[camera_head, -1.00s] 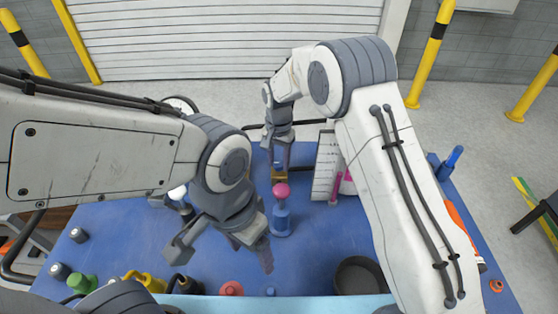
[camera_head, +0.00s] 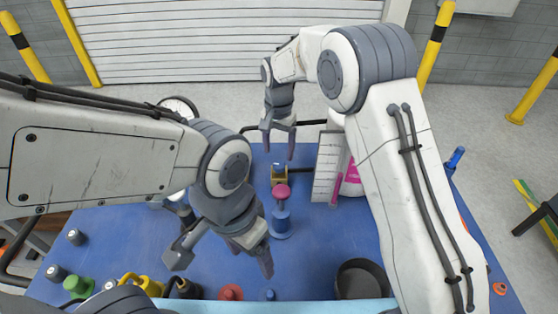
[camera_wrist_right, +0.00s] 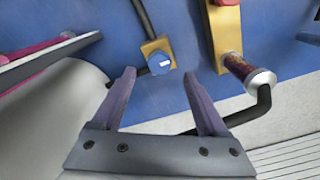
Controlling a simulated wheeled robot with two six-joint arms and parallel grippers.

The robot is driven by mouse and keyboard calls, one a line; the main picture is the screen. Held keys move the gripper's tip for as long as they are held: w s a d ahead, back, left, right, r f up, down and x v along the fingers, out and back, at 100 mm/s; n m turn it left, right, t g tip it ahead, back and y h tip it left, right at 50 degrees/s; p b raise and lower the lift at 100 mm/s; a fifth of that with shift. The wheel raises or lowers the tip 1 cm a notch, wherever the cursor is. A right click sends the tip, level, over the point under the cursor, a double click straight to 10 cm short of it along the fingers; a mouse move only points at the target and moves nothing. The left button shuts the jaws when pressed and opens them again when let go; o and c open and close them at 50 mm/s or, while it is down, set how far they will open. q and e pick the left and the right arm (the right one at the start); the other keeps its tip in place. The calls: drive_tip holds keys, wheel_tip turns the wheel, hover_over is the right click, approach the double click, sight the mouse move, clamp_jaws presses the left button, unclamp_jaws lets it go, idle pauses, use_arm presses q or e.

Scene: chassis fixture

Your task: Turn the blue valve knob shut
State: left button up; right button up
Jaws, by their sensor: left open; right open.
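The blue valve knob (camera_wrist_right: 160,63) sits on a small brass block (camera_wrist_right: 151,47) with a dark pipe, and has a short white mark on its face. In the head view the knob (camera_head: 278,168) is small, at the table's far side. My right gripper (camera_head: 278,152) is open and empty just beyond and above it. In the right wrist view the knob shows between the spread fingertips of this gripper (camera_wrist_right: 159,74), apart from both. My left gripper (camera_head: 222,264) is open and empty over the near left of the table.
A blue post with a pink round top (camera_head: 281,191) stands just nearer than the valve. A white lined board (camera_head: 326,168) stands right of it. A brass fitting with a red handle (camera_wrist_right: 235,62) is beside the knob. A black bowl (camera_head: 360,279) is at the near right.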

sight(278, 166)
wheel_tip(278, 166, up, 5)
drive_tip(key=shift+r, duration=0.1)
idle(0.5)
drive_tip(key=s+r+n, duration=0.1)
drive_tip(key=s+n, duration=0.1)
drive_tip(key=s, duration=0.3)
drive_tip(key=s+r+n, duration=0.2)
drive_tip(key=s, duration=0.3)
drive_tip(key=s+a+r+n, duration=0.1)
drive_tip(key=s+n, duration=0.1)
drive_tip(key=s, duration=0.4)
drive_tip(key=shift+r+y, duration=0.3)
drive_tip(key=s+d+f+n, duration=0.1)
drive_tip(key=s+d+n, duration=0.2)
drive_tip(key=s, duration=0.6)
drive_tip(key=s+d+f+n, duration=0.2)
drive_tip(key=s+n, duration=0.1)
drive_tip(key=s, duration=0.6)
drive_tip(key=shift+d+n, duration=0.3)
drive_tip(key=shift+d, duration=0.1)
